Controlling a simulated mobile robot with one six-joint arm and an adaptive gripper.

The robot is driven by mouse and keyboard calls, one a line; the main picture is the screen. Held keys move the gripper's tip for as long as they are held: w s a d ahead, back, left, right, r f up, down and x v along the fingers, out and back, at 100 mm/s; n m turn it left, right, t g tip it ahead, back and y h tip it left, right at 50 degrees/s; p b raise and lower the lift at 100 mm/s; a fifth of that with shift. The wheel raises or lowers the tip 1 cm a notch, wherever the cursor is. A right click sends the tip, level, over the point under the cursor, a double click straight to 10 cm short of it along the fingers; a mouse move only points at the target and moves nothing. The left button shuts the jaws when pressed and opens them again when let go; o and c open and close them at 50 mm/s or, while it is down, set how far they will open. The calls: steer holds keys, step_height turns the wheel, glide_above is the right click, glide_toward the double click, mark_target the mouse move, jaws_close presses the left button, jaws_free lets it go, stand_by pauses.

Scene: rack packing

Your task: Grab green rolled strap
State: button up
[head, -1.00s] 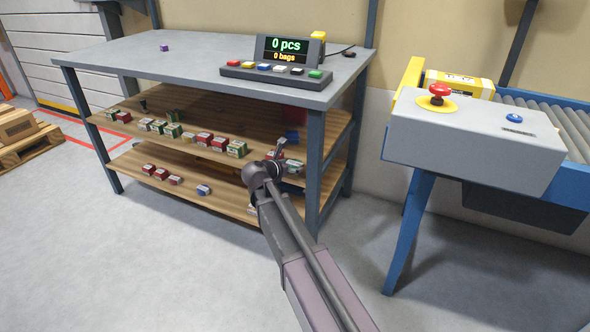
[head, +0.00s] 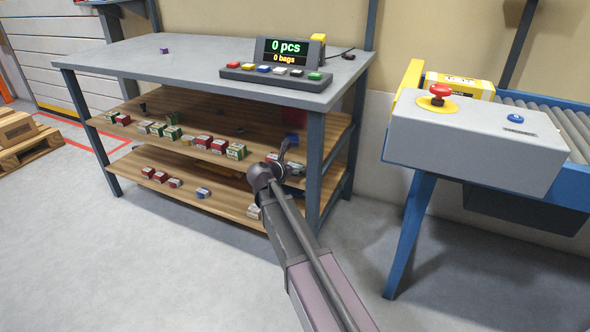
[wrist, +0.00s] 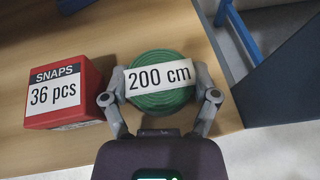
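The green rolled strap (wrist: 162,98) shows in the wrist view as a round coil with a white "200 cm" label across its top. It is over the wooden shelf (wrist: 40,140), near the shelf's right edge. My gripper (wrist: 161,82) has one grey finger on each side of the coil. The fingers are spread about as wide as the coil, very close to its sides or touching them; I cannot tell whether they press on it. In the head view my gripper (head: 284,152) is at the right end of the middle shelf, and I cannot make out the strap there.
A red "SNAPS 36 pcs" box (wrist: 62,95) stands just left of my left finger. A dark table post (wrist: 280,85) is to the right. More boxes (head: 203,142) line the shelf's front. The grey tabletop (head: 200,62) is overhead.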

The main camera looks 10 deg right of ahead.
steer(key=shift+c, duration=0.4)
step_height(320, 180, up, 4)
steer(key=p, duration=0.4)
steer(key=shift+f, duration=0.1)
steer(key=s+a+r+p, duration=0.1)
steer(key=s+a, duration=0.8)
steer(key=a, duration=0.4)
steer(key=shift+a+r, duration=0.1)
steer(key=shift+r, duration=0.05)
